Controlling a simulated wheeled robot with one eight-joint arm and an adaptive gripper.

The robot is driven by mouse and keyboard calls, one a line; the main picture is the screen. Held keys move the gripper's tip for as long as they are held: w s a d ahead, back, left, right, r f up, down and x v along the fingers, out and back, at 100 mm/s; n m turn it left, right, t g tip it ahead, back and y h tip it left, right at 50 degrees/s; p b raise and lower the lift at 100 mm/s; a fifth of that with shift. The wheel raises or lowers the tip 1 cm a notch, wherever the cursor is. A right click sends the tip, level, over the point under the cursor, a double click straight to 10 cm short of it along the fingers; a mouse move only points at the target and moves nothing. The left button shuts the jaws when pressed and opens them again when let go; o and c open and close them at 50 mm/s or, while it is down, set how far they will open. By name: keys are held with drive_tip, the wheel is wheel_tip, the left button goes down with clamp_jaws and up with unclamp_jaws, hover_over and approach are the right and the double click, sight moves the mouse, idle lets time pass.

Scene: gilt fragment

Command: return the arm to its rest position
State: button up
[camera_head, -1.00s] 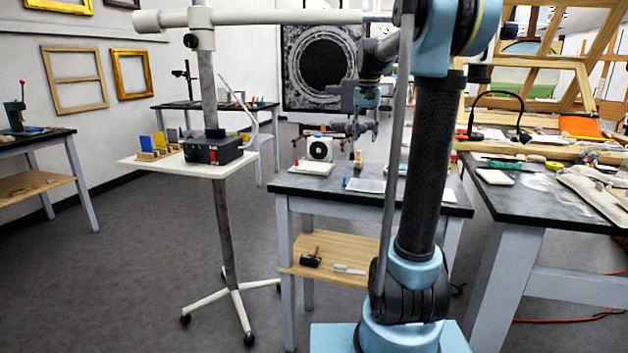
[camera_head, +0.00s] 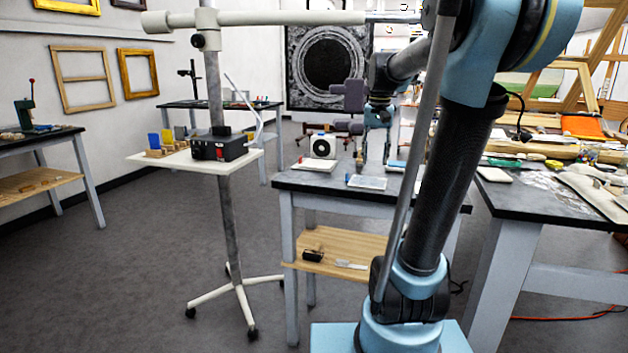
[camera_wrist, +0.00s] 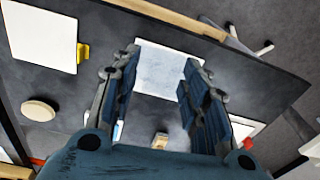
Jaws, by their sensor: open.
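My arm (camera_head: 440,180) rises from its base in the head view and leans to the right. The arm bends over at the top, and its wrist end reaches back above the middle table (camera_head: 320,192). My gripper (camera_head: 376,160) points down over that table. In the wrist view my gripper (camera_wrist: 160,85) has its two fingers wide apart with nothing between them. A pale rectangular sheet (camera_wrist: 168,68) lies on the dark tabletop below the fingers. The sheet also shows in the head view (camera_head: 366,183).
A wheeled stand (camera_head: 228,230) with a white tray and black box (camera_head: 218,146) is at left. A white device with a round face (camera_head: 323,146) stands on the middle table. A cluttered bench (camera_head: 540,205) is at right. Floor (camera_head: 130,270) is clear at left.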

drive_tip(key=s+f+n+t, duration=0.1)
drive_tip(key=s+f+n, duration=0.1)
drive_tip(key=s+f, duration=2)
drive_tip(key=shift+s+n+t, duration=0.3)
drive_tip(key=shift+s+n, duration=0.1)
drive_tip(key=shift+s, duration=0.2)
drive_tip(key=shift+f, duration=0.1)
drive_tip(key=shift+w+f, duration=0.2)
drive_tip(key=shift+w, duration=0.25)
drive_tip(key=shift+c, duration=0.9)
